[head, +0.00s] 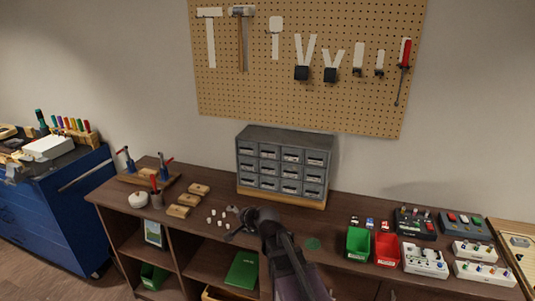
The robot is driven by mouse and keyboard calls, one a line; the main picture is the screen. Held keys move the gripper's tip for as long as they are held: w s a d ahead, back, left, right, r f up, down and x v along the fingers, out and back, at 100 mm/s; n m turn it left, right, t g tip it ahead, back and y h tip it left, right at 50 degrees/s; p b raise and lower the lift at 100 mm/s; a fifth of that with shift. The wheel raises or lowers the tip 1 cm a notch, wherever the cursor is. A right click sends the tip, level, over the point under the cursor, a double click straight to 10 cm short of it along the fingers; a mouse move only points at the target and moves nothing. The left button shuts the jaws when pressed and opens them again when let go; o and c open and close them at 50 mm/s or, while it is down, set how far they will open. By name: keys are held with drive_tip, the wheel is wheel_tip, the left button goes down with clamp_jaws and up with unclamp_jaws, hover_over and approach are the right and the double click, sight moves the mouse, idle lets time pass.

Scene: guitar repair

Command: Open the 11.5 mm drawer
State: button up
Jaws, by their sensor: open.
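A grey cabinet of small drawers (284,135) stands on a wooden base on the workbench, below the pegboard. Its drawers form a grid of several rows and columns, each with a pale label. The labels are too small to read, so I cannot tell which is the 11.5 mm drawer. All the drawers look shut. My gripper (233,236) is over the bench, in front of the cabinet and apart from it, pointing left. It is open, with nothing seen between its fingers. My arm hides part of the bench front.
The workbench (340,210) carries small white pieces (217,217) and wooden blocks (178,211) left of my gripper. A green bin (358,243) and a red bin (386,250) stand to the right, beside pedals (425,260). The pegboard (300,105) holds tools behind.

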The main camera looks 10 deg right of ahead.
sight(267, 152)
drive_tip(key=w+d+r+m+t+h, duration=0.4)
drive_tip(key=w+r+m+t+h, duration=0.6)
drive_tip(key=m, duration=1)
drive_tip(key=shift+w+d+r+m+g+h+p, duration=0.25)
drive_tip(key=shift+d+m+g+h, duration=0.55)
drive_tip(key=shift+m, duration=1.35)
drive_tip(key=shift+w+d+r+m+g+h, duration=0.1)
drive_tip(key=shift+w+d+m+g+h, duration=0.45)
drive_tip(key=shift+m, duration=1.65)
drive_tip(key=shift+w+d+r+m+g+h+p, duration=0.15)
drive_tip(key=shift+d+m+g+h, duration=0.75)
drive_tip(key=shift+m, duration=1.25)
drive_tip(key=shift+d, duration=0.25)
drive_tip(key=shift+w+d, duration=0.1)
drive_tip(key=shift+w, duration=0.05)
drive_tip(key=x, duration=1.3)
drive_tip(key=shift+w+d+r, duration=0.1)
drive_tip(key=shift+w, duration=0.15)
